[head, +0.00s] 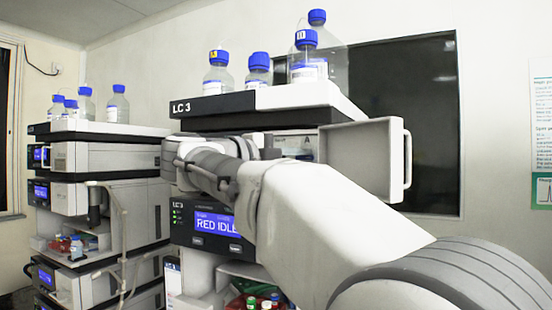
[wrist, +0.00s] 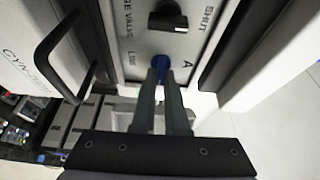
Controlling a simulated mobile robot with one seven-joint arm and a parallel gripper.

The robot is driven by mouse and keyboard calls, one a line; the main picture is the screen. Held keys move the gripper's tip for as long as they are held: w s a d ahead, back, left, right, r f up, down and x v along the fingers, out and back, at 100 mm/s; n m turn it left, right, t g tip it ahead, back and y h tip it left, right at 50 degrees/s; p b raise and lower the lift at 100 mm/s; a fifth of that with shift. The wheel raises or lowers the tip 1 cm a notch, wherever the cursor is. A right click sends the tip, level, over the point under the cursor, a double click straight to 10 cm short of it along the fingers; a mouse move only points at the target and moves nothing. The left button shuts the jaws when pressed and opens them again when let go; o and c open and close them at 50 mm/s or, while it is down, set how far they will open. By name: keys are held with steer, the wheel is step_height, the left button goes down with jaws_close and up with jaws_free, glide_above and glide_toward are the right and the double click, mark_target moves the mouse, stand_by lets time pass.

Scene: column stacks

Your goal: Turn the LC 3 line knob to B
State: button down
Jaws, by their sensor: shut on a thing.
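In the wrist view, my gripper (wrist: 160,72) is shut on a small blue knob (wrist: 158,62), the LC 3 line knob, on a light panel (wrist: 205,45). An "A" label is printed to the right of the knob and lettering that seems to read "LINE" to its left. The fingertips cover part of the knob, so I cannot tell which way it points. No B mark is readable. In the head view, the LC 3 stack (head: 222,112) stands ahead and my arm covers its middle. My gripper and the knob are hidden there.
A black knob (wrist: 168,18) marked "VALVE" and "SHUT" sits close by on the same panel. An open door (head: 362,160) with a handle stands to the right of LC 3. Bottles (head: 258,68) stand on top. Another stack (head: 118,160) is at left.

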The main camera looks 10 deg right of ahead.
stand_by(0.4)
steer(key=c, duration=0.9)
jaws_free()
steer(key=shift+c, duration=0.2)
steer(key=shift+a, duration=0.1)
steer(key=v, duration=1.7)
steer(key=shift+a, duration=0.15)
steer(key=shift+r, duration=0.1)
